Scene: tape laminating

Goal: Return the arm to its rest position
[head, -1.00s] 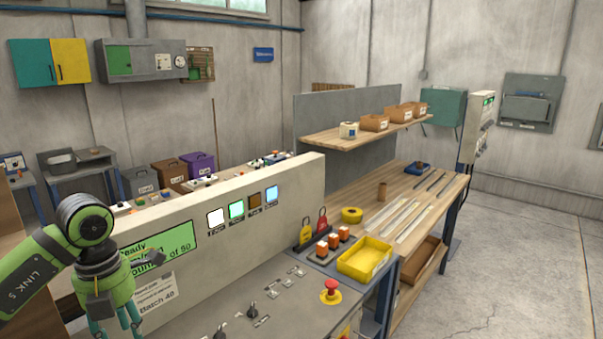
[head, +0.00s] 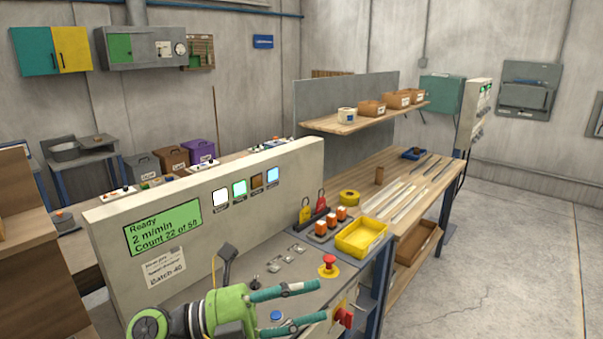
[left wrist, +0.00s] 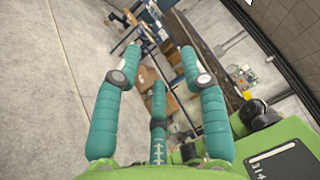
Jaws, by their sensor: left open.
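My left gripper (head: 305,306) is in the lower middle of the head view, a green wrist with teal fingers. Its fingers are spread apart with nothing between them, pointing right over the front of the control panel (head: 255,285). In the left wrist view the teal fingers (left wrist: 155,72) also stand apart and empty, with floor and bench beyond them. The panel's display (head: 163,228) reads Ready, 2 m/min, Count 22 of 50. My right gripper is not in view.
A red emergency button (head: 329,264) and a red switch (head: 343,317) are close to my left fingers. A yellow tray (head: 361,238) and orange-topped blocks (head: 331,222) sit behind. A wooden workbench (head: 395,180) extends to the right rear. Open floor (head: 490,270) lies at right.

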